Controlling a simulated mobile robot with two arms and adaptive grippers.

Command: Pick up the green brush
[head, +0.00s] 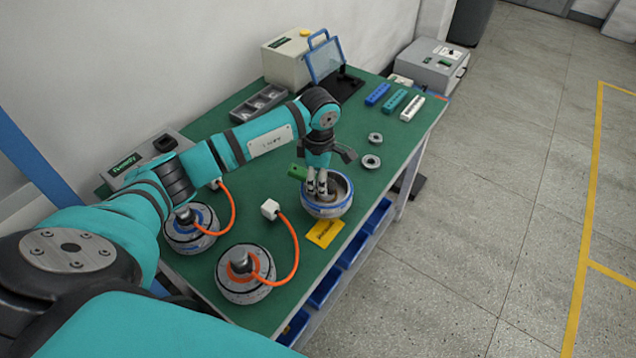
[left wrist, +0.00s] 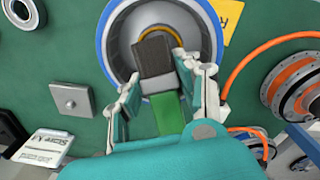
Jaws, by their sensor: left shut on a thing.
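The green brush (head: 297,172) has a green handle and a dark head. In the left wrist view its green handle (left wrist: 168,115) lies between the fingers and its dark grey head (left wrist: 153,56) points into the motor housing. My left gripper (head: 320,192) is shut on the brush, at the blue-rimmed round motor housing (head: 328,210). In the left wrist view the gripper (left wrist: 160,82) has a finger on each side of the brush. I cannot tell whether the brush touches the housing. My right gripper is not in view.
Two hub motors with orange cables, one blue-ringed (head: 190,228) and one orange-ringed (head: 245,273), stand left on the green table (head: 262,180). A yellow card (head: 325,233) lies by the housing. Two metal rings (head: 371,161) and blue, teal and white blocks (head: 395,102) lie farther back.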

